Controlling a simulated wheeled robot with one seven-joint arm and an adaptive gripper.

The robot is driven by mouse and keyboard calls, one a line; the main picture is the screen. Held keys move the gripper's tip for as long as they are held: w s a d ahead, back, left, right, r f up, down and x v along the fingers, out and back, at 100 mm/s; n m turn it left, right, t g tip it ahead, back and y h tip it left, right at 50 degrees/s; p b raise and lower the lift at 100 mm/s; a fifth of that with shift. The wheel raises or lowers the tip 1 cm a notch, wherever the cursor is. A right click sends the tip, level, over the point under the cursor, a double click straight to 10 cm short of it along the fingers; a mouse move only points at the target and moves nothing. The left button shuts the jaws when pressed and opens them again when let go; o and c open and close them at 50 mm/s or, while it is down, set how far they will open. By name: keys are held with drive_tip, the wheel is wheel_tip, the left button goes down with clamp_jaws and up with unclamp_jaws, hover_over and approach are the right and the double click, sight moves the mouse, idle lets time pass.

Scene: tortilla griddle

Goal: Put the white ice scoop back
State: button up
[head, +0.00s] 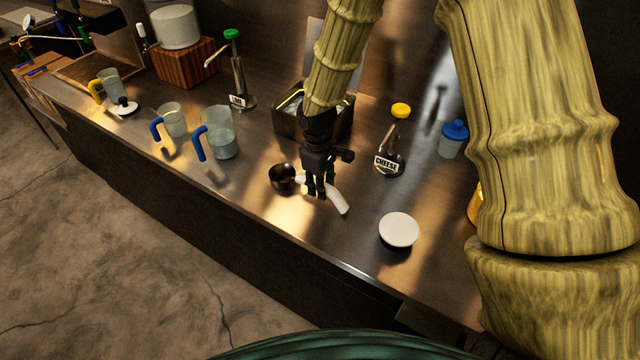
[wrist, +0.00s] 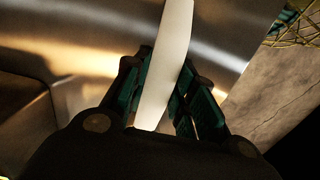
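My gripper (head: 318,190) points down at the handle's middle. In the wrist view the white handle (wrist: 165,65) runs between my two fingers (wrist: 160,90), which lie close on both sides of it, so they look shut on it. A steel bin (head: 283,124) stands behind my gripper, partly hidden by my arm; its contents are unclear.
A white round-topped item (head: 398,230) is near the front edge. Jugs with blue handles (head: 220,135) and a green-topped pump (head: 238,75) stand to the left.

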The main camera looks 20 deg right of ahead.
drive_tip(key=o, duration=0.4)
drive_tip(key=shift+w+a+r+b, duration=0.15)
drive_tip(key=shift+r+b, duration=0.55)
drive_tip(key=shift+r, duration=2.35)
drive_tip(key=shift+w+r+b, duration=0.1)
drive_tip(key=shift+r+b, duration=0.6)
drive_tip(key=shift+r, duration=2.35)
